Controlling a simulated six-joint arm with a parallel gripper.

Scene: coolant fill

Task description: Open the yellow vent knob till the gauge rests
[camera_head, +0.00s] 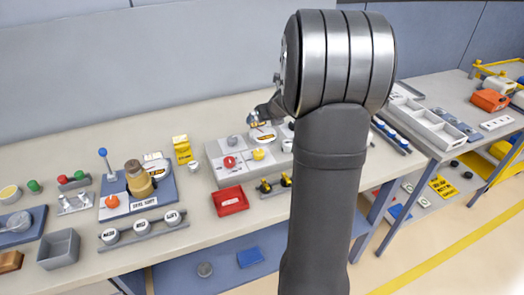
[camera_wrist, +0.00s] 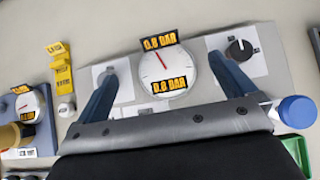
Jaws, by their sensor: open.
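The yellow vent knob (camera_head: 258,153) sits on the grey panel box (camera_head: 222,178) in the head view, to the right of a red knob (camera_head: 229,162). I cannot make it out in the wrist view, where my gripper's body covers the lower part. The round white gauge (camera_wrist: 165,72) has a red needle tilted up and left, with two labels that read 0.8 BAR. The gauge also shows in the head view (camera_head: 263,135), just behind the yellow knob. My gripper (camera_wrist: 162,72) is open and empty, its blue fingers on either side of the gauge in view.
A black knob (camera_wrist: 240,50) on a white plate lies right of the gauge in the wrist view. A yellow sign (camera_head: 183,149) stands left of the panel box. A red tray (camera_head: 230,200) lies in front. A pump-like fixture (camera_head: 138,180) stands further left.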

